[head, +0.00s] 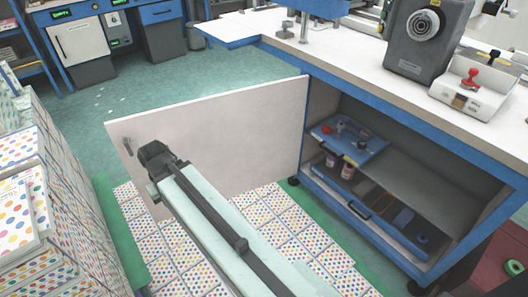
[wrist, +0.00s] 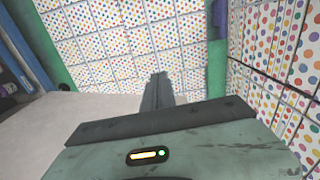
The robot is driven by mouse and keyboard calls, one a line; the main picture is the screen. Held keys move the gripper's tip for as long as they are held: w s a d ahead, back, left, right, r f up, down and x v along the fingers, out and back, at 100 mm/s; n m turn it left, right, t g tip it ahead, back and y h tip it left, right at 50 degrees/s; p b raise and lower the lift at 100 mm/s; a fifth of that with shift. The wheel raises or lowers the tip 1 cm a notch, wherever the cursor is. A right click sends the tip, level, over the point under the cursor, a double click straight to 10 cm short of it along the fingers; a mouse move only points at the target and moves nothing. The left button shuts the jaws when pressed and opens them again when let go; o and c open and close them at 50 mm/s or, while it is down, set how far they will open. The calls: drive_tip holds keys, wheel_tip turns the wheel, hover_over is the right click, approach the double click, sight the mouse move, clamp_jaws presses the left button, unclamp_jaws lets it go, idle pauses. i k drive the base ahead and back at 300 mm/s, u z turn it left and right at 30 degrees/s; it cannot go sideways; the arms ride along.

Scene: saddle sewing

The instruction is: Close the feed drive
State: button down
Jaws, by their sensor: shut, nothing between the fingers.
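A white cabinet door (head: 225,130) stands wide open in the head view, attached at its right edge to the blue-framed workbench cabinet (head: 345,215). A small dark handle (head: 128,146) is near the door's free left edge. My gripper (head: 154,158) is in front of the door face near that handle; I cannot tell whether it touches the door. In the wrist view my gripper (wrist: 159,92) is shut and empty, over the dotted floor. A pale panel, probably the door (wrist: 85,115), lies to its left. No part labelled feed drive can be read.
Stacked dotted boxes (head: 50,190) stand close on the left. Dotted tiles (head: 270,215) cover the floor below the door. Open green floor (head: 160,90) lies behind it. A grey machine (head: 425,45) stands on the worktop.

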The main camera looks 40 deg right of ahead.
sight(345, 147)
drive_tip(key=k, duration=0.7)
drive_tip(key=z, duration=0.25)
drive_tip(key=i, duration=1.6)
drive_tip(key=z, duration=0.05)
